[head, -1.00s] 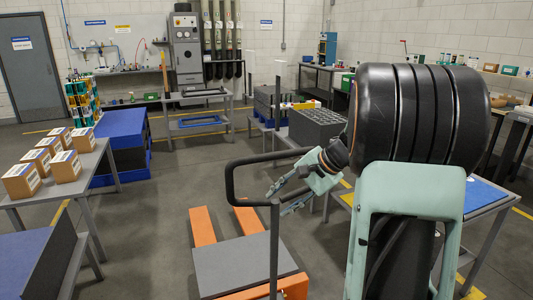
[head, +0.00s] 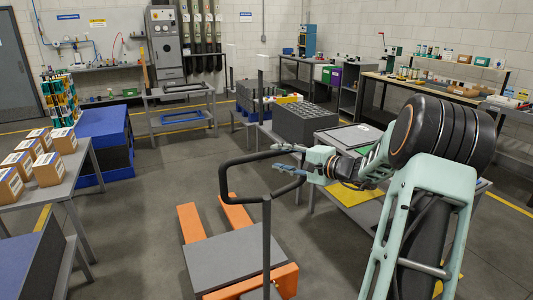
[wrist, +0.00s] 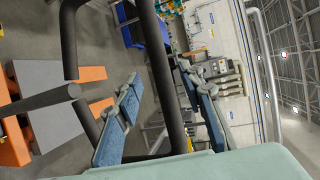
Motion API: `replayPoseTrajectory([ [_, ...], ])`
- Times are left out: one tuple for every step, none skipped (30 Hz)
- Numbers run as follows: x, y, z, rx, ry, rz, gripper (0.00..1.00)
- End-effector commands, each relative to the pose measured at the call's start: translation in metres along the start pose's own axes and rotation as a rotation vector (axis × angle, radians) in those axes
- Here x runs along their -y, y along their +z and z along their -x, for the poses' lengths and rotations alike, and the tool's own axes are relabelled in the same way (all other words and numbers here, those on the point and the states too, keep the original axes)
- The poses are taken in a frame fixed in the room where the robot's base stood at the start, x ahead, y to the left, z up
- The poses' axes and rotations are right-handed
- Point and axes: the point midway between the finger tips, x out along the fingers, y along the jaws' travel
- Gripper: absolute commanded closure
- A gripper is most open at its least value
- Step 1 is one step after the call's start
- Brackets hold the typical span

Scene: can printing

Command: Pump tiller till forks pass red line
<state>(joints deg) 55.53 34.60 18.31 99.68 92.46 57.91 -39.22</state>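The pallet truck shows orange forks (head: 190,232) and a grey deck (head: 225,250) low at the centre of the head view. Its black tiller (head: 267,235) stands upright and carries a looped handle (head: 223,182). My gripper (head: 276,158) is at the right part of the loop, its fingers pointing left. In the wrist view, my gripper (wrist: 163,82) is open, with blue-padded fingers apart and a dark handle bar (wrist: 160,55) passing between them. Contact cannot be told. I cannot make out a red line in either view.
A table with a grey slotted block (head: 306,125) is behind my gripper. Open floor (head: 165,185) lies between the left tables and the truck.

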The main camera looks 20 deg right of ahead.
Motion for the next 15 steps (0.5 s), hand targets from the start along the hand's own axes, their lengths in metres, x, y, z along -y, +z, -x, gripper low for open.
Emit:
replayPoseTrajectory([
  [0.002, 0.001, -0.011, 0.003, 0.000, -0.001, 0.64],
  [0.002, 0.001, -0.016, 0.003, 0.000, -0.001, 0.64],
  [0.002, 0.001, -0.024, 0.003, 0.001, 0.000, 0.64],
  [0.002, 0.001, -0.029, 0.003, 0.001, 0.001, 0.64],
  [0.002, 0.001, -0.034, 0.003, 0.001, 0.000, 0.64],
  [0.002, 0.001, -0.039, 0.002, 0.000, -0.001, 0.64],
  [0.002, 0.001, -0.043, 0.001, 0.001, -0.001, 0.64],
  [0.002, 0.000, -0.046, 0.001, 0.001, 0.000, 0.64],
  [0.001, 0.001, -0.051, 0.001, 0.001, -0.001, 0.64],
  [0.001, 0.001, -0.053, 0.001, 0.001, 0.000, 0.64],
  [0.001, 0.000, -0.055, 0.001, 0.001, 0.000, 0.64],
  [0.000, 0.000, -0.057, 0.000, 0.002, 0.000, 0.64],
  [0.000, 0.000, -0.058, -0.001, 0.002, 0.001, 0.64],
  [0.000, 0.000, -0.059, -0.001, 0.002, 0.001, 0.64],
  [0.000, 0.000, -0.059, -0.001, 0.002, 0.001, 0.64],
])
